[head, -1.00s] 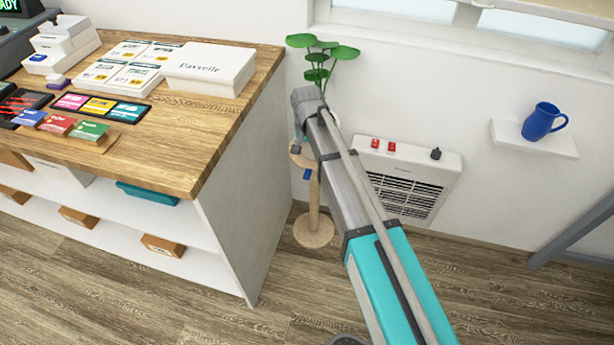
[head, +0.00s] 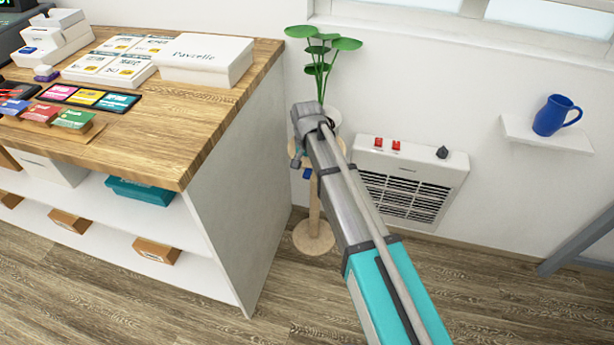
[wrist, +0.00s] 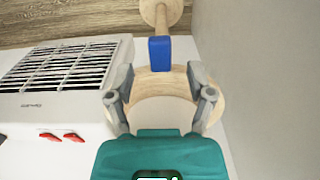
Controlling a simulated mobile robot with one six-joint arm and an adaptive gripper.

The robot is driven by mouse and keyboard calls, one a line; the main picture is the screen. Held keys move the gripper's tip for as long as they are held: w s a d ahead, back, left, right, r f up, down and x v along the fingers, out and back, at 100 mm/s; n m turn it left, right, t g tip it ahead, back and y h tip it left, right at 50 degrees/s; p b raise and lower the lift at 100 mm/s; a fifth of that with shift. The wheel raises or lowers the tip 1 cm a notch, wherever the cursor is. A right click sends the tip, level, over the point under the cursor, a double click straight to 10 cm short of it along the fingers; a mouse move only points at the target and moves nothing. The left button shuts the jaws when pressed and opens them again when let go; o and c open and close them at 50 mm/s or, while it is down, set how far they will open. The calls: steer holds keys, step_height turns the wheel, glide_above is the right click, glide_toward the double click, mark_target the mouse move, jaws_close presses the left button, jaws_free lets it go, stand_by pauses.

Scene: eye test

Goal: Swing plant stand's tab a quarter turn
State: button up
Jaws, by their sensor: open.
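The plant stand (head: 315,205) is pale wood with a round base, a thin post and a round top, which my arm partly hides in the head view. Its blue tab (head: 306,174) hangs at the top's near side. In the wrist view the tab (wrist: 160,52) lies in line with the gap between my fingertips, clear of both in the picture; I cannot tell the depth. My gripper (wrist: 160,73) is open and empty, with the stand's ring-like top (wrist: 165,84) showing between its fingers. In the head view my arm hides most of the gripper.
A green plant (head: 322,50) in a white pot stands on top. A white wall heater (head: 412,165) is close on the right. The wooden counter (head: 215,110) is close on the left. A blue jug (head: 553,116) sits on a wall shelf (head: 530,137). Floor in front is clear.

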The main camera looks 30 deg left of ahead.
mark_target(307, 173)
steer(key=shift+f+b, duration=1.3)
steer(key=shift+f, duration=0.25)
jaws_close()
